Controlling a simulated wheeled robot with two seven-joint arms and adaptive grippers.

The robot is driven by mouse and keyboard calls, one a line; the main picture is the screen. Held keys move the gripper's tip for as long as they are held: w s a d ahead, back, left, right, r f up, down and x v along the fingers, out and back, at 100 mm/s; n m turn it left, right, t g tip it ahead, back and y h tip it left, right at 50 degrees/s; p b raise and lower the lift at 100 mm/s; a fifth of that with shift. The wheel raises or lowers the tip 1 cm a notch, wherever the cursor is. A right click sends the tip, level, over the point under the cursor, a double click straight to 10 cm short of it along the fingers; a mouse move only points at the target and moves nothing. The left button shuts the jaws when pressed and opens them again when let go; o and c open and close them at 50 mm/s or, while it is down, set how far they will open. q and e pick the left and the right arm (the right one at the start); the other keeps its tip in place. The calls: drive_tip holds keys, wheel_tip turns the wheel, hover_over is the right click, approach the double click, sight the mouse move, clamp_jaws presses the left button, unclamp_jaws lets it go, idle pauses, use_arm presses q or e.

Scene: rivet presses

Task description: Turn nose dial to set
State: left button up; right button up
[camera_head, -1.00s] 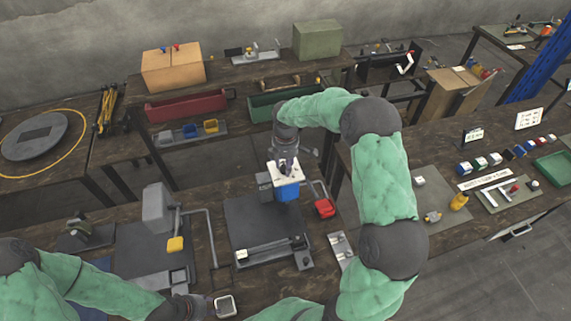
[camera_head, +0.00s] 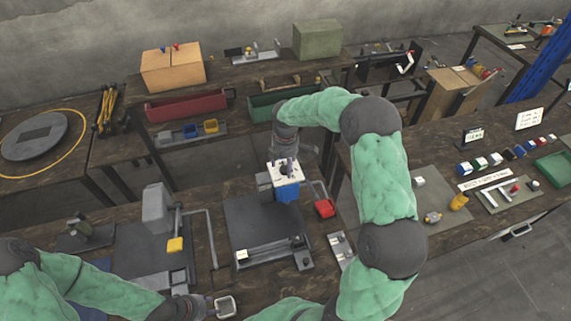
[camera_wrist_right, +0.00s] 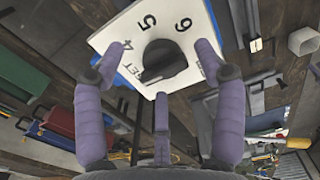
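The nose dial is a black round knob (camera_wrist_right: 164,62) on a white square plate (camera_wrist_right: 150,38) marked 4, 5, 6 and SET. A narrow part of the knob points toward the SET side. The plate tops a blue-sided press head (camera_head: 287,191). My right gripper (camera_wrist_right: 161,76) has its purple fingers spread around the dial, with visible gaps to the knob; it also shows above the plate in the head view (camera_head: 284,164). My left gripper (camera_head: 208,307) is low at the front, beside a pale-rimmed square piece (camera_head: 225,306); whether it grips this is unclear.
A dark press base (camera_head: 262,222) lies in front of the dial. A red-ended lever (camera_head: 325,208) stands close on its right. Another press with a yellow-tipped lever (camera_head: 175,244) stands to the left. A red bin (camera_head: 186,105) and green bin (camera_head: 270,105) are behind.

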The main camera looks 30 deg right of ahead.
sight(286, 165)
drive_tip(key=shift+s, duration=0.1)
wheel_tip(286, 165, up, 12)
idle(0.6)
idle(0.4)
